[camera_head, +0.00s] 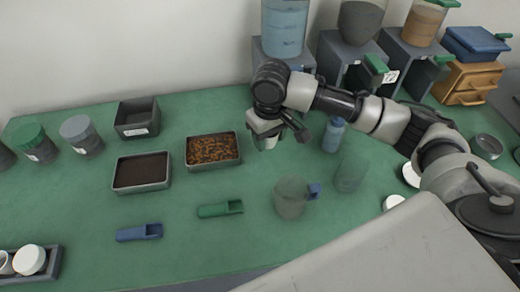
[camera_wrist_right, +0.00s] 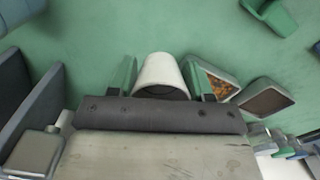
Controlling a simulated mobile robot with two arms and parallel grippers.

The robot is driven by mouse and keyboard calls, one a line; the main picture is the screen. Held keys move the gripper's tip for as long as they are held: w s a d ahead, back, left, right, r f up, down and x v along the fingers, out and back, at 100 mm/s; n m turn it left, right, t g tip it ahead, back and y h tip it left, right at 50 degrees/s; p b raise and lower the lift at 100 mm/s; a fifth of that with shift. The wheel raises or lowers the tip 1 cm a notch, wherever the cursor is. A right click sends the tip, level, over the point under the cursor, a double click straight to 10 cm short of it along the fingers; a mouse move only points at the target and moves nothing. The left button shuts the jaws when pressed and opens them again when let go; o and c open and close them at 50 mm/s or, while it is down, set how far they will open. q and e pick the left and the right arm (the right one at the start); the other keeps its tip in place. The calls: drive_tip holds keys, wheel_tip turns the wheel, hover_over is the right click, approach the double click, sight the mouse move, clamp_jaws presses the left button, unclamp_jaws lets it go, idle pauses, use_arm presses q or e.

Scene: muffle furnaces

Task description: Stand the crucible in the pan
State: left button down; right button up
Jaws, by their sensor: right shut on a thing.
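A white, tapered cup, which I take as the crucible (camera_head: 269,143), is held in my right gripper (camera_head: 280,136) over the table, just right of the tray of orange-brown granules. In the right wrist view the crucible (camera_wrist_right: 160,72) sits between the two green-edged fingers of the right gripper (camera_wrist_right: 160,85). The jaws are shut on it, and its dark mouth faces the wrist. I cannot tell which container is the pan. Candidates are the granule tray (camera_head: 190,162), the dark-filled tray (camera_head: 143,186) and the black bin (camera_head: 137,131). My left gripper is not in view.
A green scoop (camera_head: 220,209) and a blue scoop (camera_head: 139,232) lie at the front. Clear beakers (camera_head: 290,204) and a blue bottle (camera_head: 334,134) stand to the right. Dispensers (camera_head: 285,32) line the back. Lidded jars (camera_head: 40,147) stand at left.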

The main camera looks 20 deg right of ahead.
hover_over(267, 168)
wheel_tip(267, 168, down, 4)
drive_tip(key=shift+w+f, duration=0.15)
drive_tip(key=shift+f, duration=3.1)
drive_tip(key=o, duration=0.9)
drive_tip(key=shift+f, duration=0.1)
